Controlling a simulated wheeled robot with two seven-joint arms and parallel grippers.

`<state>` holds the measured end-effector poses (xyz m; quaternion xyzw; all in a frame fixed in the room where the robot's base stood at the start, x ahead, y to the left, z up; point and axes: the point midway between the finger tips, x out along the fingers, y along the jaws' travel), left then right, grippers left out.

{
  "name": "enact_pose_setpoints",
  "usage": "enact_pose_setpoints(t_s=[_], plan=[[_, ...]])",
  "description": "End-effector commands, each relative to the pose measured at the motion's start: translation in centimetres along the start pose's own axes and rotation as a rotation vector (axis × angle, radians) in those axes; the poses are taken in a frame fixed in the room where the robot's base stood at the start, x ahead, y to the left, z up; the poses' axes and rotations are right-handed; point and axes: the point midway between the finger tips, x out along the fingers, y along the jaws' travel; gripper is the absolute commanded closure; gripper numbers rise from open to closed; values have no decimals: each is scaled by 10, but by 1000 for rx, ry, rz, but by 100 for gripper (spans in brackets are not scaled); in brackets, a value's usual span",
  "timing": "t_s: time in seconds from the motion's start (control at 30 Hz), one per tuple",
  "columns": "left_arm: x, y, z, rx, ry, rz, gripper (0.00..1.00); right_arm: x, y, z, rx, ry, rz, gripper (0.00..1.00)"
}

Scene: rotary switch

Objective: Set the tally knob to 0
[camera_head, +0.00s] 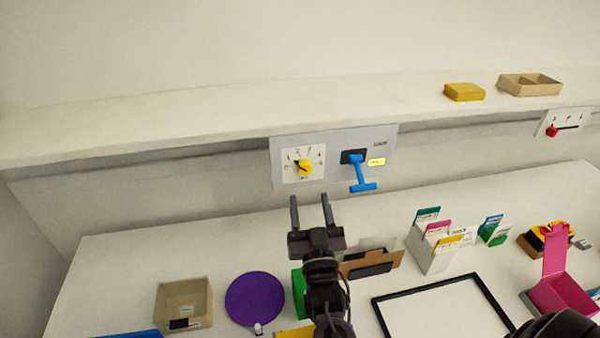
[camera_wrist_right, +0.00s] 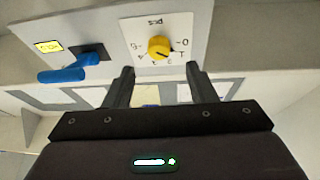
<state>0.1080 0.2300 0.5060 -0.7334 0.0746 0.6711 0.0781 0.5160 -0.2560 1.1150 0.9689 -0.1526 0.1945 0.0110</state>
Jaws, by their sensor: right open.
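The tally knob (camera_head: 305,169) is yellow and sits on a white square dial with numbers round it, on a grey wall panel (camera_head: 334,143). Its dark pointer mark leans to the upper left in the head view, towards the low numbers near 1; the exact number is too small to tell. It also shows in the right wrist view (camera_wrist_right: 159,46), where the dial is upside down. My right gripper (camera_head: 310,197) is open and empty, pointing at the panel just below the knob. In the wrist view its fingers (camera_wrist_right: 158,75) stand apart below the knob, not touching it.
A blue T-shaped lever (camera_head: 361,174) sticks out of the panel right of the dial. A shelf ledge (camera_head: 200,112) runs above. The desk holds a beige box (camera_head: 183,303), a purple disc (camera_head: 254,299), a card holder (camera_head: 432,252) and a black frame (camera_head: 440,290).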

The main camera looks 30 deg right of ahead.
Motion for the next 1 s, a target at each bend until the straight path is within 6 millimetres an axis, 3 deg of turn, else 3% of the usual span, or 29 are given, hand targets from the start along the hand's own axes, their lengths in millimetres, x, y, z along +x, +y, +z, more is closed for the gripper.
enact_pose_setpoints(t_s=[0.2, 0.4, 0.77, 1.0], plan=[[-1, 2, 3, 0, -4, 2, 58, 37, 0, -2, 0, 5, 0, 49], [0, 2, 4, 0, -5, 2, 58, 62, 0, -1, 0, 2, 0, 49], [0, 1, 0, -1, 0, 1, 58, 69, 0, 0, 0, 0, 0, 49], [0, 0, -1, -2, 2, 0, 58, 69, 0, 0, 0, 0, 0, 78]])
